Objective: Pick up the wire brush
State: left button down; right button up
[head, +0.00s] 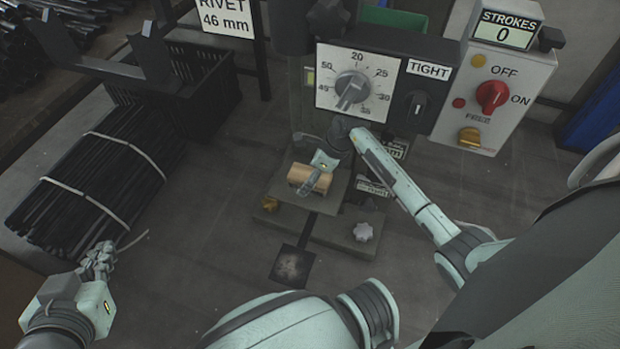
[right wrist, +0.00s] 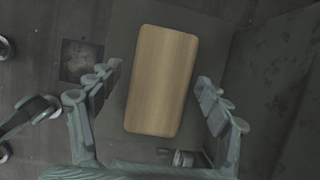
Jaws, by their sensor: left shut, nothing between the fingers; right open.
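The wire brush shows as a wooden block (head: 299,176) on the press's grey plate (head: 335,196) in the head view; no bristles show. In the right wrist view its pale wooden back (right wrist: 162,80) lies lengthwise between the fingers of my right gripper (right wrist: 157,84). Those fingers are open, one on each side of the block, with visible gaps. In the head view my right gripper (head: 315,181) is above the brush and partly hides it. My left gripper (head: 99,259) is shut and empty at the lower left, near the black rods.
A bundle of black rods (head: 90,185) and a black basket (head: 205,90) are at the left. The press dial (head: 352,88) and control box (head: 495,85) stand behind the brush.

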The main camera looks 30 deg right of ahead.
pick_arm(q)
jog(key=shift+f, duration=0.15)
pick_arm(e)
jog(key=shift+f, duration=0.2)
jog(key=shift+c, duration=0.3)
jog(key=c, duration=1.3)
jog(key=shift+o, duration=0.2)
jog(key=shift+r, duration=0.15)
